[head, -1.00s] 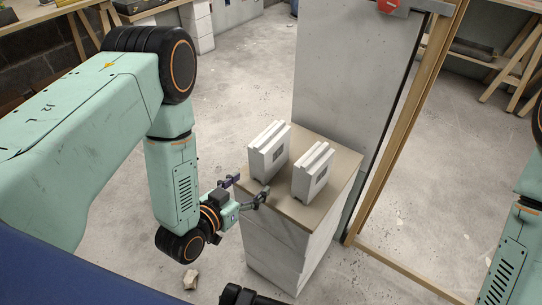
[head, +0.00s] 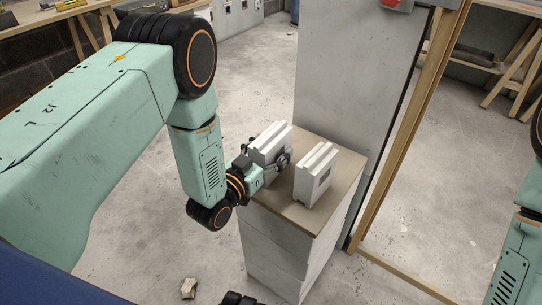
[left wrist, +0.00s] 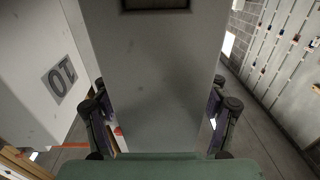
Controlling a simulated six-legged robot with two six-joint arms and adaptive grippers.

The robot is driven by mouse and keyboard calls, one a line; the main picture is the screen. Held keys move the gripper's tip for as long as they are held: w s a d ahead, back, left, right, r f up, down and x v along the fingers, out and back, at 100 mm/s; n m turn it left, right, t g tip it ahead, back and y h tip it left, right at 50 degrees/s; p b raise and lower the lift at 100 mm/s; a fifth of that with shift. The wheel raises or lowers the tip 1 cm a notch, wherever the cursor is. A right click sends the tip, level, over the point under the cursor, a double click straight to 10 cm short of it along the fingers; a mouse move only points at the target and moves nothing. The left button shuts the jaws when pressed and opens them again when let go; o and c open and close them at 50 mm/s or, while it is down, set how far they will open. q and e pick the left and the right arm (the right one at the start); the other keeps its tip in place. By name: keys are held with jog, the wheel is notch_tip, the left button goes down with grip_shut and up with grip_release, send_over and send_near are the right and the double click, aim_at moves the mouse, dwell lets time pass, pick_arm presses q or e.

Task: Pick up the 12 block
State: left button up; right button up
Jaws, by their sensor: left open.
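Two pale, grooved blocks stand upright on a stand (head: 289,212). The left block (head: 271,140) is between the fingers of my left gripper (head: 264,165), which is open around it. In the left wrist view the same block (left wrist: 155,80) fills the middle, with a finger at each side. Only a dark framed patch shows at its top edge, and its number cannot be read. The right block (head: 316,172) stands apart, with a small dark label. In the wrist view, a pale face at left (left wrist: 45,65) carries an upside-down label that looks like 10.
A tall grey slab (head: 343,70) stands behind the stand. A wooden frame (head: 405,130) rises to its right. A small stone chunk (head: 188,288) lies on the concrete floor.

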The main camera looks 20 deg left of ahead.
pick_arm(q)
jog(key=shift+c, duration=0.3)
grip_shut()
dwell(0.6)
jog(key=shift+w+r, duration=0.1)
